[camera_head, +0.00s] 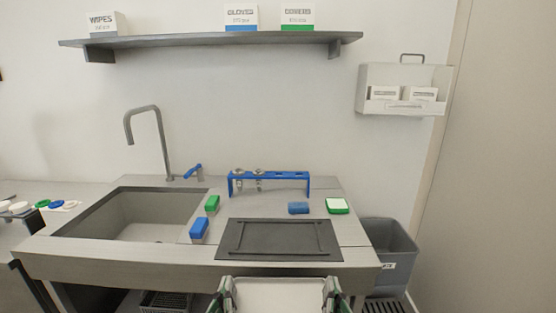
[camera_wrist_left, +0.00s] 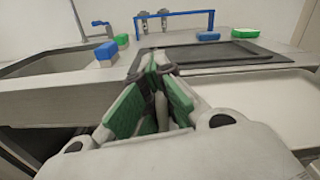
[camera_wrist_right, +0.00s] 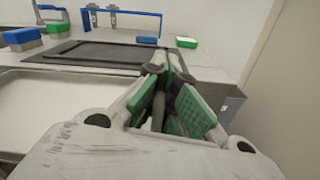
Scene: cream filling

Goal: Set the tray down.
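The pale tray (camera_head: 278,296) shows at the bottom middle of the head view, in front of the counter's front edge. Its near part is cut off. It also shows at the right of the left wrist view (camera_wrist_left: 262,92) and the left of the right wrist view (camera_wrist_right: 62,108). My left gripper (camera_head: 226,288) is at the tray's left side and my right gripper (camera_head: 332,288) at its right side. The fingertips of both come together at the tray's edges; the exact contact is partly hidden. The tray looks level and empty.
A dark mat (camera_head: 280,252) lies on the counter beyond the tray. Blue and green sponges (camera_head: 199,228) lie left of it, with others (camera_head: 337,206) behind. A blue rack (camera_head: 290,175) stands at the back. The sink (camera_head: 130,216) is left; a grey bin (camera_head: 388,245) is right.

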